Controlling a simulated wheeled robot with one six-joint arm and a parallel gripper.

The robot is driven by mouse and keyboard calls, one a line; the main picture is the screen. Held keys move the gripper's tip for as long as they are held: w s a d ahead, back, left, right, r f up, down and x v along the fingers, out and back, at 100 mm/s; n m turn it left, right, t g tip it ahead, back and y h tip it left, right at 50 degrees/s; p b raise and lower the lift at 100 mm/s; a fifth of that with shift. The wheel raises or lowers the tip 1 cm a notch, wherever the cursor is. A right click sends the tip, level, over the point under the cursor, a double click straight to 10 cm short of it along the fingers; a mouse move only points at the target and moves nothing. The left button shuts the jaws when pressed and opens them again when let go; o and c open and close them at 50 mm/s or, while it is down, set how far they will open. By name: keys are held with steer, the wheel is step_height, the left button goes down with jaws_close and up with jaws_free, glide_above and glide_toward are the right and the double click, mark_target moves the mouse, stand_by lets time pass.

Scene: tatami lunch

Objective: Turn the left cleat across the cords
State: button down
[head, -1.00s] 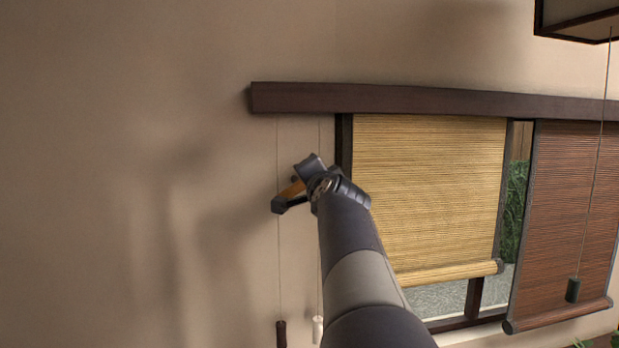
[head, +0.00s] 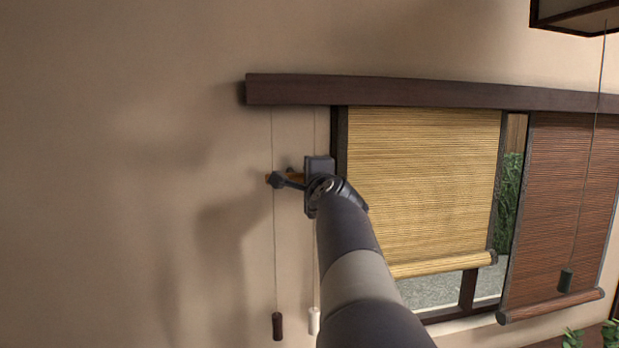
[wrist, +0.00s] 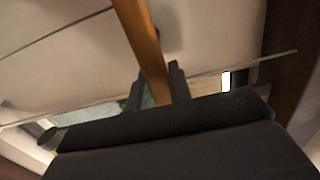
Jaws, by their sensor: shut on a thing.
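The left cleat (head: 296,178) is an orange-brown wooden bar on the wall, left of the window. In the head view it lies roughly level, with its right part hidden by my gripper (head: 285,177). In the wrist view the cleat (wrist: 141,45) runs between the two dark fingers of my gripper (wrist: 157,88), which is shut on it. Two thin cords hang here: the left cord (head: 274,240) ends in a dark brown pull (head: 278,326), the right cord (head: 315,270) in a white pull (head: 314,320). Whether the cords touch the cleat cannot be told.
A dark wooden rail (head: 400,92) runs above. A yellow blind (head: 420,190) and a brown blind (head: 568,210) hang to the right. A cord with a dark green pull (head: 565,280) hangs before the brown blind. The wall (head: 110,180) to the left is clear.

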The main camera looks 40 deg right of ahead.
steer(key=shift+f, duration=0.1)
steer(key=c, duration=1.3)
jaws_free()
steer(key=b+v, duration=0.2)
steer(key=v, duration=0.9)
steer(key=shift+w+d, duration=0.1)
steer(key=shift+w, duration=0.05)
steer(key=p+x, duration=0.2)
steer(key=x, duration=0.8)
steer(key=shift+w+d, duration=0.15)
steer(key=shift+w, duration=0.15)
steer(key=shift+s, duration=0.1)
